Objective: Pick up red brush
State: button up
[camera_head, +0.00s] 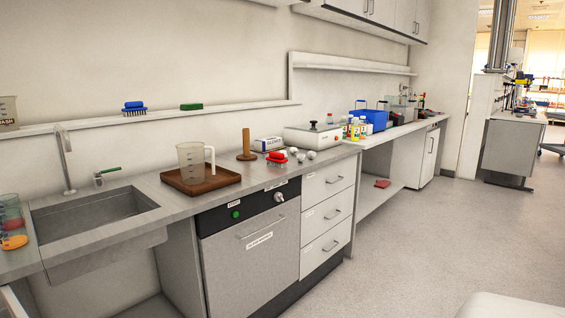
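A red brush (277,156) with pale bristles lies on the grey counter (222,195), near its front edge above the dishwasher. Small round silvery objects (293,151) sit just to its right, and a white box stands behind it. My gripper is not in view, so I cannot see whether it is open or shut.
A brown tray (174,180) with a clear jug (192,158) stands left of the brush. A wooden peg stand (246,148), a white box (267,144) and a white device (312,135) stand behind. A sink (95,218) is at left. Floor (410,250) at right is clear.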

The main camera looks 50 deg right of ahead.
aim_at(277, 159)
jog(key=k+z, duration=0.2)
jog(key=z, duration=0.8)
jog(key=i+l+z, duration=0.1)
jog(key=i+z, duration=0.15)
jog(key=z, duration=0.2)
jog(key=i+z, duration=0.4)
jog(key=i+j, duration=0.15)
jog(key=i, duration=0.45)
jog(key=i+j, duration=0.15)
jog(key=i, duration=0.5)
jog(key=i+j, duration=0.2)
jog(key=i, duration=0.4)
jog(key=i+j, duration=0.15)
jog(key=j, duration=0.15)
jog(key=i+j, duration=0.1)
jog(key=j, duration=0.2)
jog(key=i+j, duration=0.15)
jog(key=j, duration=0.15)
